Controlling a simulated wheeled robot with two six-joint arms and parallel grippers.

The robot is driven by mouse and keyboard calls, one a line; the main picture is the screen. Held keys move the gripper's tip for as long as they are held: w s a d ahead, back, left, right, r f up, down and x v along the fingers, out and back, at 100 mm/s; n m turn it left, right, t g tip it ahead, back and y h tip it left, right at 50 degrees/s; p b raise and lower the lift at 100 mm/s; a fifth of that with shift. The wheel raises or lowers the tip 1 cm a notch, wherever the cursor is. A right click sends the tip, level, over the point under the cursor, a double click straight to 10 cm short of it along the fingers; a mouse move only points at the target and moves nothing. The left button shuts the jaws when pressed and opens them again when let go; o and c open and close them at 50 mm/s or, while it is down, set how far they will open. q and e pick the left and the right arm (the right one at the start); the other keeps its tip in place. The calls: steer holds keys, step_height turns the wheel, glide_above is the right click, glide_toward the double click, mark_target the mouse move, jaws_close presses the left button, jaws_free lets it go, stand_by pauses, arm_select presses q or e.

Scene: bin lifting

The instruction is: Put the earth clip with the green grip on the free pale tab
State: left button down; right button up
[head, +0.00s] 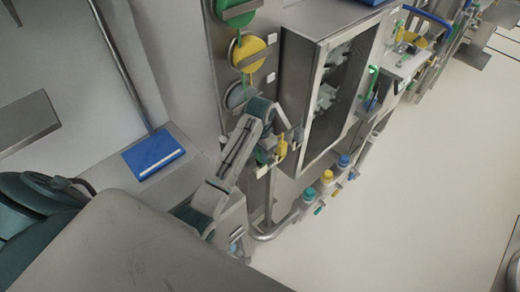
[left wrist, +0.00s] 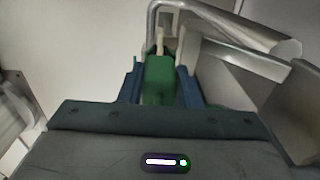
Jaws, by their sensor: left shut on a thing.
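My left gripper (head: 270,154) is shut on the green grip of the earth clip, beside the steel cabinet. In the left wrist view the green grip (left wrist: 158,80) sits between the two blue fingers of my left gripper (left wrist: 160,84). A narrow pale piece (left wrist: 160,46) stands just beyond the grip; I cannot tell if it is the tab or part of the clip. A yellow clip-like piece (head: 282,149) is close to the right of the gripper in the head view. My right gripper is not in view.
Green (head: 233,10), yellow (head: 248,52) and grey (head: 237,96) reels are on the wall panel. A glass-fronted steel cabinet (head: 292,80) stands close to the arm. A bent pipe (left wrist: 200,8) crosses above the grip. Open floor (head: 430,190) lies right.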

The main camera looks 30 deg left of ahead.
mark_target(260, 161)
arm_select(q)
steer(key=shift+f, duration=0.45)
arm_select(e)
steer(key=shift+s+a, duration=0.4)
arm_select(q)
steer(key=shift+f, duration=1)
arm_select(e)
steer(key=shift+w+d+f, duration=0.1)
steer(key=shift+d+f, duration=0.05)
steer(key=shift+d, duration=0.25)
arm_select(q)
steer(key=shift+f, duration=0.55)
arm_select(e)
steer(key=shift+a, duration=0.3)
arm_select(q)
steer(key=shift+f, duration=0.45)
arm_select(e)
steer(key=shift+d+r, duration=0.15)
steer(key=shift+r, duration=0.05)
arm_select(q)
steer(key=shift+s+f, duration=0.1)
steer(key=shift+s, duration=0.05)
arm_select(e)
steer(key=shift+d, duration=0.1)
arm_select(q)
steer(key=c, duration=1)
jaws_free()
steer(key=shift+o, duration=0.2)
